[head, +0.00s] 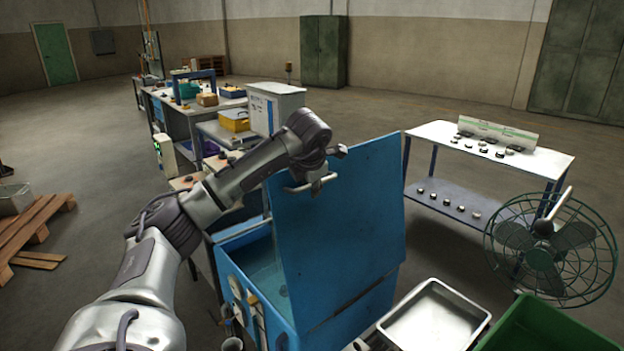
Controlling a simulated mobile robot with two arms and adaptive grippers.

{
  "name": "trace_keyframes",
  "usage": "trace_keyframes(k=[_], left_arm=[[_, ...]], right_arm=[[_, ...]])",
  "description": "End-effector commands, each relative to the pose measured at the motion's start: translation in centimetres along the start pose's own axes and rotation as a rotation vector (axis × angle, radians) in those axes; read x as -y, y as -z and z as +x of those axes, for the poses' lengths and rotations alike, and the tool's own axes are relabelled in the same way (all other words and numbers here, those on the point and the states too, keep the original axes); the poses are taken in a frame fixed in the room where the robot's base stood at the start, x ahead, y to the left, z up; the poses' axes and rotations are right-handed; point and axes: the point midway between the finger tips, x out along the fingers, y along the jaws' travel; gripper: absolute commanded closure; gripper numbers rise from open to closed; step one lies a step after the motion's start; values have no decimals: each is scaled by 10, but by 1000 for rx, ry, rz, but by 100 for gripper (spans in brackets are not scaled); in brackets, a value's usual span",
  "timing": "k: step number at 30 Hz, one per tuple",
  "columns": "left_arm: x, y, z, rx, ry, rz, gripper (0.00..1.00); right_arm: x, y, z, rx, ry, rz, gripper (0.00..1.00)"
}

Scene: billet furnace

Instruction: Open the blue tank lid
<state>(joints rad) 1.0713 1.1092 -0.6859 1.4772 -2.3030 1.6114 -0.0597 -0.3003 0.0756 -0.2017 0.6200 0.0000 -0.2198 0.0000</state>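The blue tank (228,272) stands in front of me, and its inside shows in part, with what looks like liquid in it. The blue tank lid (365,215) is raised, a large flat panel standing steeply at the right side of the tank opening. My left gripper (327,172) is at the upper left part of the lid, in front of its face. A pale curved piece at the fingers may be a handle; I cannot tell it from a finger. Whether the fingers touch or grip it is unclear. My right gripper is not in view.
A metal tray (434,318) and a green bin (550,330) stand right of the tank. A caged fan (545,255) and a white-topped table (490,145) are farther right. A cluttered workbench (195,105) lies behind, a wooden pallet (35,230) far left. Open floor lies beyond.

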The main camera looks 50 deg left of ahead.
Motion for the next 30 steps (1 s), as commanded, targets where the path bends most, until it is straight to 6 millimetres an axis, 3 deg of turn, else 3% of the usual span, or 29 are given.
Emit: trace_keyframes(k=[14, 24, 30], left_arm=[[-6, -4, -14, 17, -10, -6, 61], [-6, -4, -82, 19, -10, -7, 61], [-4, -3, -112, 15, -7, -5, 61]], right_arm=[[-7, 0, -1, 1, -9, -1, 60], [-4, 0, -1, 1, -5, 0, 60], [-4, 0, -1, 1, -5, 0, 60]])
